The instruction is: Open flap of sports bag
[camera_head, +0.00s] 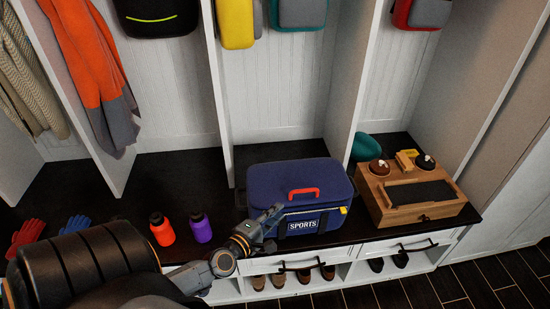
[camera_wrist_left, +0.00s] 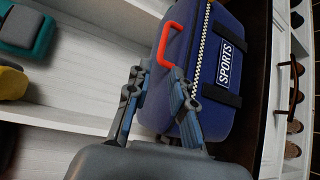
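The sports bag (camera_head: 300,190) is dark blue with a red handle (camera_head: 304,191) on its top and a white SPORTS label on its front. It stands upright on the dark bench, and its top flap looks closed. It also fills the upper middle of the left wrist view (camera_wrist_left: 198,55), where a checkered zipper line shows. My left gripper (camera_head: 272,219) is at the bag's front left corner. In the left wrist view its fingers (camera_wrist_left: 156,88) are apart, with the bag close behind them; I cannot tell whether they touch it. My right gripper is not in view.
A wooden box (camera_head: 412,194) stands right of the bag. An orange bottle (camera_head: 162,230) and a purple bottle (camera_head: 201,228) stand to its left, with red gloves (camera_head: 28,236) farther left. White dividers (camera_head: 345,90) rise behind. Drawers and shoes are below.

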